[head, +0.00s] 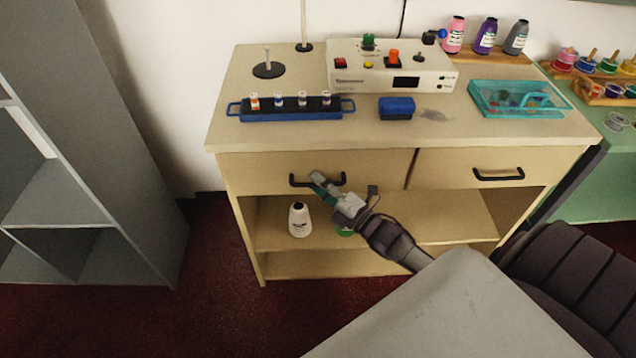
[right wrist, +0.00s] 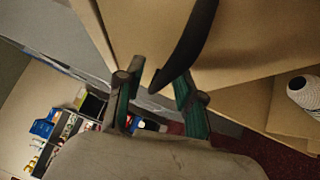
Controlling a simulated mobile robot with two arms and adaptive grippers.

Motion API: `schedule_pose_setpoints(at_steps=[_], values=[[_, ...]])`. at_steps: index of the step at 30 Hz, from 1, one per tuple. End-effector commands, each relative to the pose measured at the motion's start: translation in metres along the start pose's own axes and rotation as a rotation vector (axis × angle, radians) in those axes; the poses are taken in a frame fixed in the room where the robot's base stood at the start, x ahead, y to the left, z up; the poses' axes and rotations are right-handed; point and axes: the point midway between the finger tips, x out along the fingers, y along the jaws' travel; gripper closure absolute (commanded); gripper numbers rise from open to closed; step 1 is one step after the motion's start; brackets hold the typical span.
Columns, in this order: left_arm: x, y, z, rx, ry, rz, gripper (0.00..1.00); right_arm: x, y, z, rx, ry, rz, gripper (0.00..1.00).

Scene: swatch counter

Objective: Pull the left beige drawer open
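The left beige drawer (head: 260,170) is flush in the front of the beige counter. Its dark bow handle (head: 299,183) shows in the head view, partly covered by my fingers; in the right wrist view the dark handle (right wrist: 193,45) curves down between the fingers. My right gripper (head: 321,181) is at the middle of this handle. In the right wrist view the gripper (right wrist: 158,88) has its two green-sided fingers apart, one on each side of the handle, with a gap visible on the left. My left gripper is not in view.
The right drawer (head: 438,168) with its own handle is shut. A white thread cone (head: 299,220) stands on the shelf below, beside a partly hidden green item (head: 345,231). A blue tray (head: 292,114) and control box (head: 390,68) stand on top. A grey shelf unit (head: 90,150) stands left.

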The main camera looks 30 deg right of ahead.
Motion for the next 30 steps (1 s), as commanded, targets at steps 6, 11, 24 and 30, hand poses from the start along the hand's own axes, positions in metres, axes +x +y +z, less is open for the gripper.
schedule_pose_setpoints(at_steps=[6,11,24,30], values=[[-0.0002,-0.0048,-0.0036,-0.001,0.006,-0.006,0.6,0.0037,-0.0003,-0.0001,0.001,-0.001,-0.001,0.63],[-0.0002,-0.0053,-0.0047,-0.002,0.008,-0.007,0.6,0.0035,-0.0002,-0.0001,0.001,-0.001,-0.001,0.7],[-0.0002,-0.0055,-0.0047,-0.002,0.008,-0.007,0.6,0.0033,-0.0003,-0.0001,0.001,-0.001,-0.001,1.0],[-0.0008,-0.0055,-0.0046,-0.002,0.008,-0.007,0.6,0.0026,-0.0002,-0.0008,0.001,0.0,-0.002,1.0]])
